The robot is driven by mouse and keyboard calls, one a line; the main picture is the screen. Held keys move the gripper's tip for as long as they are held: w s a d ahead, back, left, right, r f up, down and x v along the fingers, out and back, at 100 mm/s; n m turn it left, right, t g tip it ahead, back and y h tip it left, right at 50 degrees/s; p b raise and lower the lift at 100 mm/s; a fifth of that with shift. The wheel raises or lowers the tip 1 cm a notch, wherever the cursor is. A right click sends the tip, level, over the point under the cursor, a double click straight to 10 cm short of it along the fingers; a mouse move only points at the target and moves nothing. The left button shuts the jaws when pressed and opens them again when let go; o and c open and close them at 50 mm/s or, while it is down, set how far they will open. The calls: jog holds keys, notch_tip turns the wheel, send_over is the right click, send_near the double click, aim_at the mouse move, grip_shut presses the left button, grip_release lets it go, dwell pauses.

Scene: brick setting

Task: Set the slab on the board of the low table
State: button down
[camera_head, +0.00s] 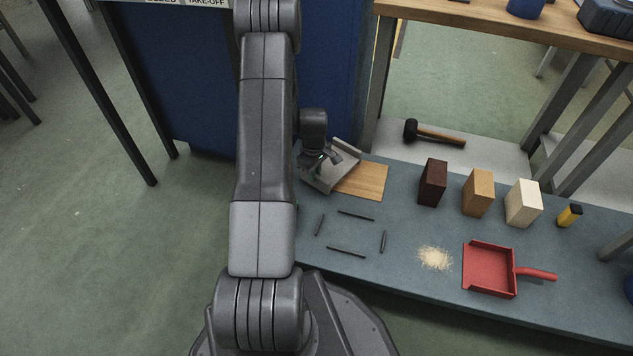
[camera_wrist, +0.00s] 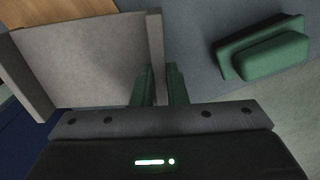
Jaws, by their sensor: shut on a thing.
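The slab (camera_head: 335,178) is a grey piece with raised walls along opposite sides. In the head view it is at the left end of the low table (camera_head: 420,225), partly over the wooden board (camera_head: 370,183). My gripper (camera_head: 318,160) is shut on one wall of the slab. In the wrist view the green fingers (camera_wrist: 162,85) stand either side of that wall, and the slab's flat face (camera_wrist: 75,60) spreads left. The board also shows there at the top left (camera_wrist: 50,10). I cannot tell whether slab and board touch. My arm hides part of the table's left end.
Several dark bars (camera_head: 346,251) mark a square near the front. Dark brown, orange-brown and cream blocks (camera_head: 432,182) stand to the right, with a mallet (camera_head: 435,133) behind. Crumbs (camera_head: 435,258) and a red dustpan (camera_head: 490,268) lie in front. A green object (camera_wrist: 265,48) shows in the wrist view.

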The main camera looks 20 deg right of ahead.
aim_at(315, 186)
jog(key=shift+f+b, duration=0.55)
jog(key=shift+f, duration=1.15)
jog(key=c, duration=1.9)
grip_release()
jog(key=shift+f, duration=0.2)
jog(key=o, duration=0.4)
jog(key=shift+o, duration=0.2)
jog(key=shift+r, duration=0.15)
notch_tip(315, 186, up, 12)
jog(key=p, duration=0.4)
